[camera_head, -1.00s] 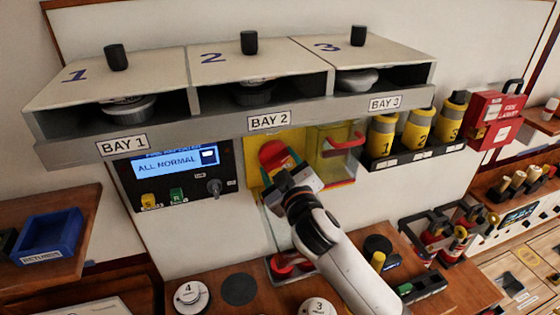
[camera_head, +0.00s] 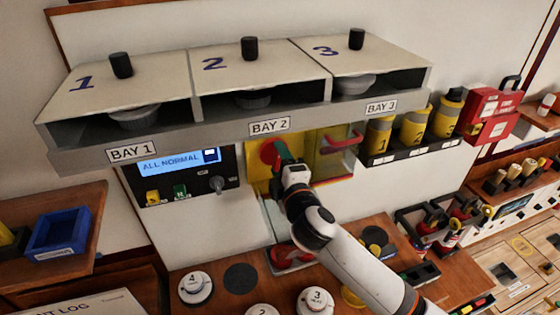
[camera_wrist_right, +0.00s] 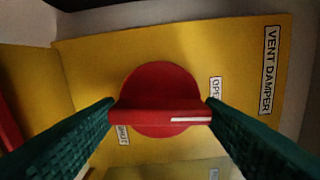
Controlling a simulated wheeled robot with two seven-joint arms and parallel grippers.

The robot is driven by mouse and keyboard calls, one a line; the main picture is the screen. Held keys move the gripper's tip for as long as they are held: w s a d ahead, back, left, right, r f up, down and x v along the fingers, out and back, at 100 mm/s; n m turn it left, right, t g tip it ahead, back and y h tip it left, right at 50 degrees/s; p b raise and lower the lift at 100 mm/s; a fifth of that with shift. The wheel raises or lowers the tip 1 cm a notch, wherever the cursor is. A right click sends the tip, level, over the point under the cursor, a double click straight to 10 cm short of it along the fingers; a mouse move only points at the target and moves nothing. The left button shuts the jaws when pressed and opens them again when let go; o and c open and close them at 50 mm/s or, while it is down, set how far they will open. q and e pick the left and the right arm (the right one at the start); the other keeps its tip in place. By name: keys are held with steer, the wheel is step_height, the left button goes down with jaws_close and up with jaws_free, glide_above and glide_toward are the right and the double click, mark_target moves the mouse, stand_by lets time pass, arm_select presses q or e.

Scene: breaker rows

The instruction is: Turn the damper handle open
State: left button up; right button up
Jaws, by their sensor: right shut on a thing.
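The damper handle is a red round knob with a raised bar (camera_wrist_right: 160,108), on a yellow panel labelled VENT DAMPER (camera_wrist_right: 268,70). In the right wrist view the bar lies level, and a white stripe marks its right half. The OPEN label (camera_wrist_right: 215,90) is just above the bar's right end; another label, partly hidden, is below its left end. My right gripper (camera_wrist_right: 160,114) is shut on the bar, a green finger at each end. In the head view the red knob (camera_head: 268,150) shows beside the right gripper (camera_head: 282,152). My left gripper is not in view.
The panel sits under a grey shelf edge labelled BAY 2 (camera_head: 269,126). A red-handled clear cover (camera_head: 340,142) is just right of it. A display box (camera_head: 180,170) is at left. A wooden counter (camera_head: 215,270) with several round parts lies below.

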steer(key=shift+n, duration=0.6)
steer(key=o, duration=1)
